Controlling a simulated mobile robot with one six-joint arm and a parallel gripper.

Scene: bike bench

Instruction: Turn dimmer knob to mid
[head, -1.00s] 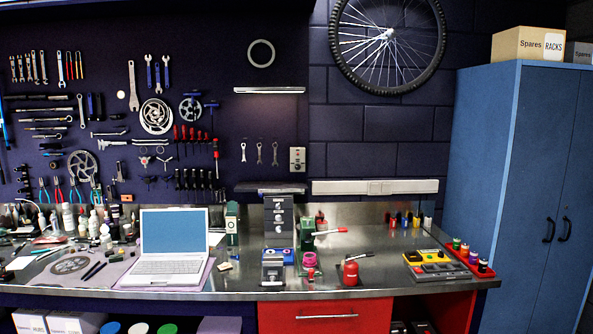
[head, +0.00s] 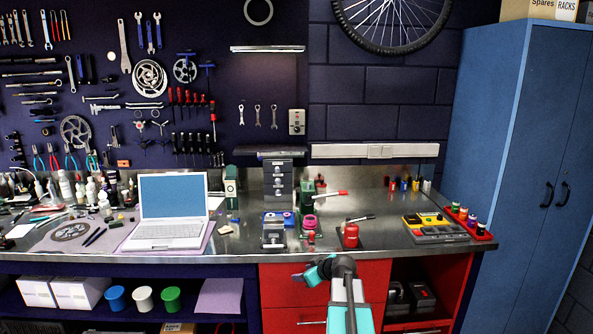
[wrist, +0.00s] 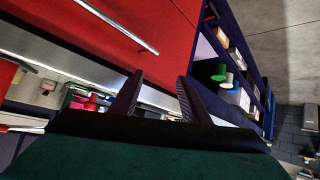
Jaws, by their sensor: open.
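The dimmer is a small pale plate (head: 296,122) on the dark wall, right of the pegboard tools and above the bench. It carries dark round details; the knob's angle is too small to read. My gripper (head: 299,277) shows in the head view in front of the red drawers, below the bench top and well below the dimmer. In the wrist view my gripper (wrist: 157,88) has its two dark fingers apart with nothing between them. The dimmer does not show in the wrist view.
A lit lamp bar (head: 268,48) hangs above the dimmer. A white trunking strip (head: 340,151) runs below it. A blue cabinet (head: 510,130) stands right.

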